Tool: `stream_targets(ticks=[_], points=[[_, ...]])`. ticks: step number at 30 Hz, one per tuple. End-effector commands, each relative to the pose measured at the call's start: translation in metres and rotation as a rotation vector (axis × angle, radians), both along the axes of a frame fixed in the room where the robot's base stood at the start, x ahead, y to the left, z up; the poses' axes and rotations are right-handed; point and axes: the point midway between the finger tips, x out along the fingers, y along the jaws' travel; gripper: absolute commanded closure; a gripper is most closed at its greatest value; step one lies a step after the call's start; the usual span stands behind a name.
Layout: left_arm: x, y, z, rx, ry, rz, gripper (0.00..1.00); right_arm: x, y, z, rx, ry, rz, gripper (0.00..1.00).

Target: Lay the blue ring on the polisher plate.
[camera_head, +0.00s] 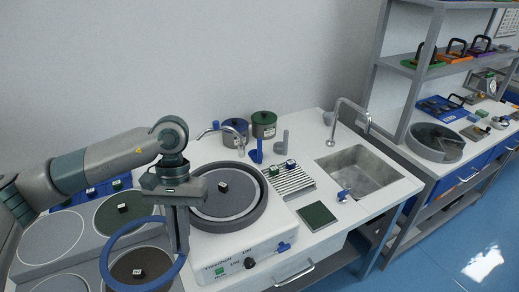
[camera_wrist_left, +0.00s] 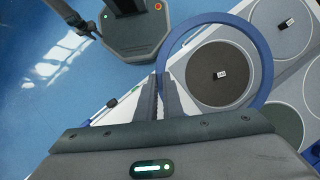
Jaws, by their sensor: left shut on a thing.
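The blue ring (camera_head: 122,231) is held at its right side by my left gripper (camera_head: 181,252), which points down and is shut on its rim. The ring hangs roughly level over the round discs at the lower left. In the left wrist view the ring (camera_wrist_left: 267,62) extends right from the fingertips (camera_wrist_left: 163,82). The polisher plate (camera_head: 243,203) is a dark grey disc in a round bowl on the white polisher (camera_head: 243,258), right of the gripper. A small dark block (camera_head: 223,187) lies on it; the gripper body partly covers the bowl's left side. My right gripper is not in view.
Several discs, including a green one (camera_head: 112,216), lie at the left with small blocks on them.

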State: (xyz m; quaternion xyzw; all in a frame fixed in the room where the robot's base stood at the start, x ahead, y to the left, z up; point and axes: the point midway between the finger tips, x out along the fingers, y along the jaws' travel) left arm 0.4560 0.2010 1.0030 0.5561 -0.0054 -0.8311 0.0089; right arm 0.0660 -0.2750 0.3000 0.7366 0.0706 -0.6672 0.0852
Motion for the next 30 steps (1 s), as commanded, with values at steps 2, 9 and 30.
stream_targets(ticks=[2,9,30], points=[[0.000,0.000,0.000,0.000,0.000,0.001,1.00,0.003,0.007,0.000,0.007,-0.004,-0.002,0.69],[0.000,0.000,0.000,0.000,0.000,0.001,1.00,0.013,0.029,0.000,0.031,-0.016,-0.006,0.69],[0.004,-0.002,0.015,0.002,0.001,0.420,1.00,0.005,0.015,0.022,0.015,-0.004,-0.005,0.64]])
